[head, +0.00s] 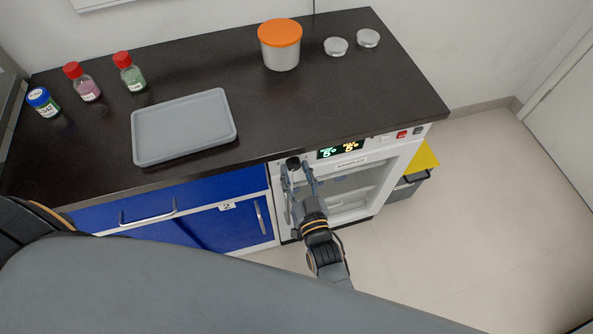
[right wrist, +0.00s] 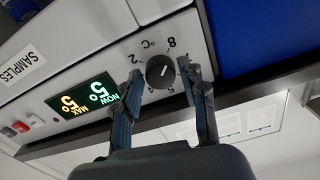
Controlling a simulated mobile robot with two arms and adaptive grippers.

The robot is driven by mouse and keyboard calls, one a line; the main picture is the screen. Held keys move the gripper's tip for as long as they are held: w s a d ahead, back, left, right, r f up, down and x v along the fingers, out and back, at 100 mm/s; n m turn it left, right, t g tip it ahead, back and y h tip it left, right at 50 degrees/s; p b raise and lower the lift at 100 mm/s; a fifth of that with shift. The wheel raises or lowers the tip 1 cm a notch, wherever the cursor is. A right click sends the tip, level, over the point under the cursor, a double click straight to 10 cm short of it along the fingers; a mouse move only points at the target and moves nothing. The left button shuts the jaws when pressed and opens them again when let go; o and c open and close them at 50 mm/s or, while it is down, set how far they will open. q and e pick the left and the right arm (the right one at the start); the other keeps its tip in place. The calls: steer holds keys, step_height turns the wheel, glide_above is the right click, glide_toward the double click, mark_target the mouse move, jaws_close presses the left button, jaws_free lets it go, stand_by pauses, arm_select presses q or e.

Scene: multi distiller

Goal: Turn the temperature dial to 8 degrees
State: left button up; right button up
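The temperature dial (right wrist: 160,71) is a round black knob with a white pointer on a white panel. It shows upside down in the right wrist view, with printed numbers around it, and as a dark knob (head: 293,163) in the head view. My right gripper (right wrist: 165,76) is open, one finger on each side of the dial, with small gaps visible. It also shows at the cabinet front in the head view (head: 296,172). The display (right wrist: 82,95) reads 5° NOW in green and 5° MAX in yellow. My left gripper is not in view.
The dial is on a white sample cabinet (head: 385,165) beneath the dark counter (head: 300,105). Red and dark switches (head: 402,134) are right of the display. A grey tray (head: 183,127), an orange-lidded tub (head: 280,45) and bottles (head: 128,72) stand on the counter. Blue drawers (head: 185,195) are left.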

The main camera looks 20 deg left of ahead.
steer(key=shift+o, duration=0.5)
steer(key=v, duration=1.2)
steer(key=shift+w, duration=0.1)
